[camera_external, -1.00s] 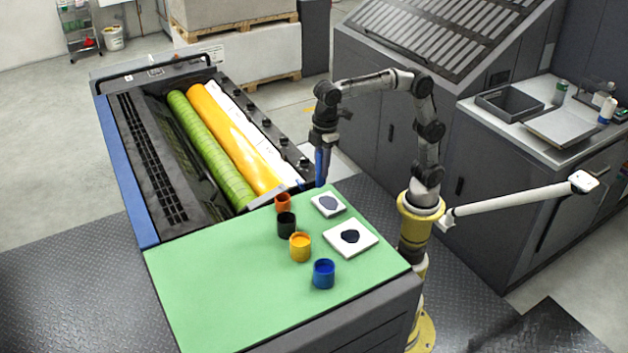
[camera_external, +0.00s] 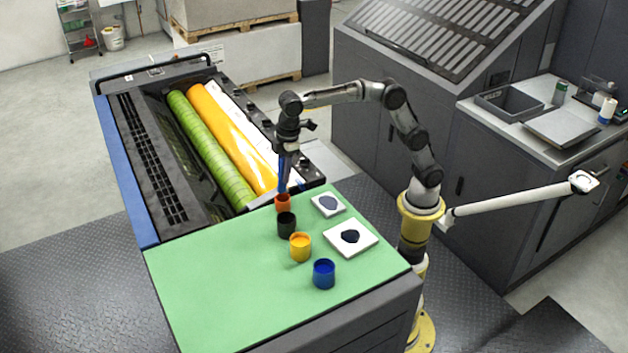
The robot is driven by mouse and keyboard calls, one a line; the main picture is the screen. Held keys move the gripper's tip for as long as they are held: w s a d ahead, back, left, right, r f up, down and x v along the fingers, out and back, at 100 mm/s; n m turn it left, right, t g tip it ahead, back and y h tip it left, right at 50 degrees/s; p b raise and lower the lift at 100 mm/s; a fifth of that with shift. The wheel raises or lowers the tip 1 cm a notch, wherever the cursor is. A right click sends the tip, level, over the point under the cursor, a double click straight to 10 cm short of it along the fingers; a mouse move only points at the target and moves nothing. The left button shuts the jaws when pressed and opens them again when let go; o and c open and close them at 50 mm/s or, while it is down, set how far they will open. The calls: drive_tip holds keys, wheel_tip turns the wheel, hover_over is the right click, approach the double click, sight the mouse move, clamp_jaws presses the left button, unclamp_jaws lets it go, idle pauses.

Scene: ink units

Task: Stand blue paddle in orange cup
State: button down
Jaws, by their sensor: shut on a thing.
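The orange cup (camera_external: 283,203) stands on the green table top near its far edge, behind the black cup. My gripper (camera_external: 287,150) is above the orange cup, pointing down and shut on the blue paddle (camera_external: 282,176). The paddle hangs upright below the fingers. Its lower end is at the mouth of the orange cup in the picture; I cannot tell whether it is inside the cup or just above or behind it.
A black cup (camera_external: 287,225), a yellow cup (camera_external: 300,247) and a blue cup (camera_external: 324,273) stand in a row towards the front. The left of the green table top (camera_external: 215,285) is clear. Ink rollers lie behind.

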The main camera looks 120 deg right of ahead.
sight(285, 193)
drive_tip(key=shift+f, duration=2.35)
drive_tip(key=c, duration=0.6)
unclamp_jaws()
drive_tip(key=shift+r, duration=0.1)
drive_tip(key=r, duration=0.4)
drive_tip(key=s+r, duration=0.1)
drive_tip(key=r, duration=0.8)
drive_tip(key=shift+s+a+r, duration=0.25)
drive_tip(key=shift+a+r, duration=0.05)
drive_tip(key=shift+a, duration=0.1)
